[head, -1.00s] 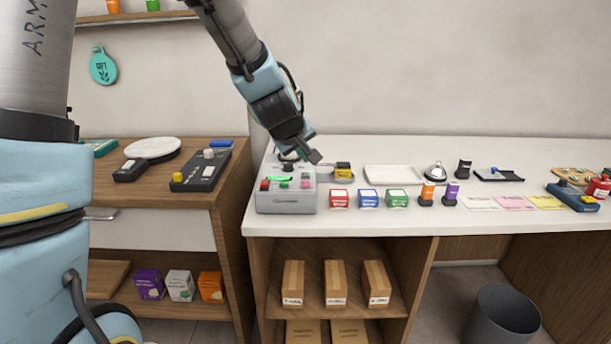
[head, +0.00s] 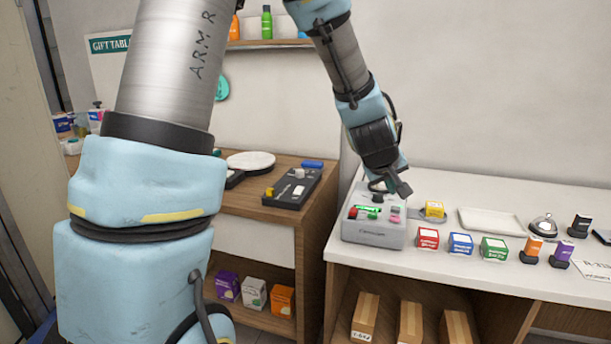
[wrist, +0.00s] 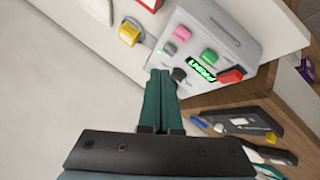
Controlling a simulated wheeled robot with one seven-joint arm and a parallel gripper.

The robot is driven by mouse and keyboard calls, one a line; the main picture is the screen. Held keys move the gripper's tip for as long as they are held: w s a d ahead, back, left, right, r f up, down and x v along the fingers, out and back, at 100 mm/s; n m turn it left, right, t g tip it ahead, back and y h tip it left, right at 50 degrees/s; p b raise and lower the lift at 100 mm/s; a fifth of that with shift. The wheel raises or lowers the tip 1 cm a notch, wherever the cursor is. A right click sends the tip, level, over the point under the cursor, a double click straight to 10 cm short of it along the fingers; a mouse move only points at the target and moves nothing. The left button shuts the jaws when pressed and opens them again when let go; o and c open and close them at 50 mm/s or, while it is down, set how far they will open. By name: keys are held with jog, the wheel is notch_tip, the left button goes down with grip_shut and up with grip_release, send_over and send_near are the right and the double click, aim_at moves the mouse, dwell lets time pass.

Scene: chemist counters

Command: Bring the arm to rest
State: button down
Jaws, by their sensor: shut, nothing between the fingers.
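My gripper (head: 390,188) hangs from my arm just above and at the back of a grey console box (head: 372,234) on the white counter. Its fingers are shut with nothing between them. In the wrist view my gripper (wrist: 161,88) points at the console (wrist: 225,35), with the fingertips over its edge next to a black knob (wrist: 179,74). The console has a lit green display (wrist: 201,70) and red, green, pink and grey buttons. I cannot tell whether the fingertips touch the console.
Right of the console stand a yellow block (head: 434,210), red (head: 427,239), blue (head: 460,244) and green (head: 494,249) boxes, a white tray (head: 492,222) and a bell (head: 542,228). A black panel (head: 292,188) lies on the wooden cabinet at left.

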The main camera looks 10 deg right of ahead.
jog(key=a+f+m+g+y, duration=0.1)
jog(key=a+f+y, duration=0.2)
jog(key=a, duration=1.3)
jog(key=s+a+f+g+y, duration=0.1)
jog(key=s+a+g, duration=0.1)
jog(key=s+a, duration=0.3)
jog(key=s+a+g+y, duration=0.1)
jog(key=s+a, duration=0.4)
jog(key=a, duration=0.8)
jog(key=shift+a+f+g+y, duration=0.3)
jog(key=shift+f+g+y, duration=0.1)
